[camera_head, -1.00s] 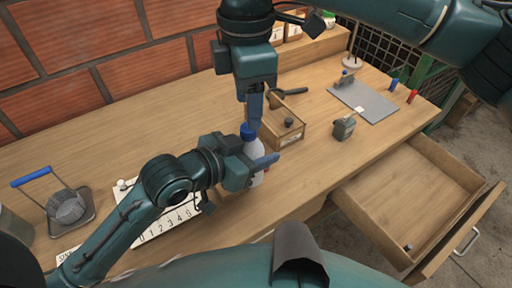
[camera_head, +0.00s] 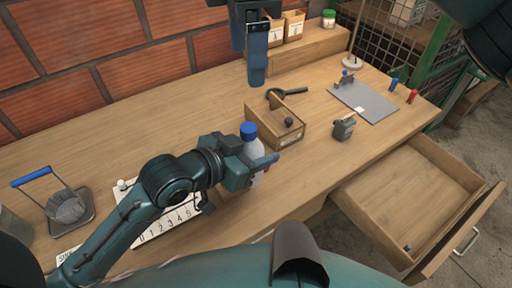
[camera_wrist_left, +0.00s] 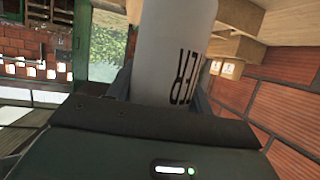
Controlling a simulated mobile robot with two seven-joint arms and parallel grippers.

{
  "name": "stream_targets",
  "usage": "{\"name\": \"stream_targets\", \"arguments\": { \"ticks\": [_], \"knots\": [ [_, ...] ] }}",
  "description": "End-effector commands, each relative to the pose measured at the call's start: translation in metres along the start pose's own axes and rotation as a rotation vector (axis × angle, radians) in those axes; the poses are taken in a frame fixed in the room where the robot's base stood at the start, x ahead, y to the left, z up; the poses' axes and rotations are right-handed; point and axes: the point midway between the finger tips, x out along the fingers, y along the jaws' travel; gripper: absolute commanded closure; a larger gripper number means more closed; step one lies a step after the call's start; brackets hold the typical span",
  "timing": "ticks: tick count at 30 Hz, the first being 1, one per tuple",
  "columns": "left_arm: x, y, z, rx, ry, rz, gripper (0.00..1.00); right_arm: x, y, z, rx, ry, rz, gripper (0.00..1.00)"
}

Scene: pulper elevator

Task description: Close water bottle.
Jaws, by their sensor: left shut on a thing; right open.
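The white water bottle (camera_head: 256,150) stands upright on the wooden table with its blue cap (camera_head: 249,131) on top. Whether the cap is fully tightened cannot be told. My left gripper (camera_head: 262,163) is shut around the bottle's body from the left. In the left wrist view the bottle (camera_wrist_left: 172,50) fills the space between the fingers, with dark lettering on its side. My right gripper (camera_head: 257,70) is open and empty, above and behind the bottle, clear of the cap.
A wooden box (camera_head: 278,133) with a dark knob stands just right of the bottle. A numbered board (camera_head: 165,222) lies under my left arm. A small grey-green object (camera_head: 343,128), a grey plate (camera_head: 364,102) and an open drawer (camera_head: 415,190) are to the right. Free table lies behind the bottle.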

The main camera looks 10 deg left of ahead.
Motion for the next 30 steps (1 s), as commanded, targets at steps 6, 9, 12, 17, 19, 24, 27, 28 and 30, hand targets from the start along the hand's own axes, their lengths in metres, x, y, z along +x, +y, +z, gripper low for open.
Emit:
{"name": "stream_targets", "arguments": {
  "ticks": [6,9,12,17,19,24,27,28,30],
  "knots": [
    [0.0,0.0,-0.001,0.0,0.003,0.0,1.0,-0.028,0.0,0.0,0.001,0.0,0.0,0.28],
    [0.0,0.0,-0.001,0.0,0.003,0.0,1.0,-0.033,0.0,0.0,0.001,0.0,0.0,0.28],
    [0.0,0.0,-0.001,0.0,0.003,0.0,1.0,-0.034,0.0,0.0,0.0,-0.001,-0.001,0.28],
    [0.0,0.0,-0.001,0.0,0.003,0.0,1.0,-0.034,0.0,0.0,0.0,-0.001,-0.001,0.28],
    [0.0,0.0,-0.001,0.0,0.003,0.0,1.0,-0.034,0.0,0.0,0.001,0.0,-0.001,0.28],
    [0.0,0.0,-0.001,0.0,0.003,0.0,1.0,-0.019,0.008,-0.001,0.029,0.044,0.013,0.28],
    [0.0,0.0,-0.001,0.0,0.003,0.0,1.0,0.002,0.021,-0.003,0.082,0.117,0.041,0.28],
    [0.0,0.0,-0.001,0.0,0.003,0.0,1.0,0.01,0.025,-0.004,0.105,0.143,0.052,0.28],
    [0.0,0.0,-0.001,0.0,0.003,0.0,1.0,0.031,0.037,-0.005,0.168,0.215,0.08,0.28]
  ]
}}
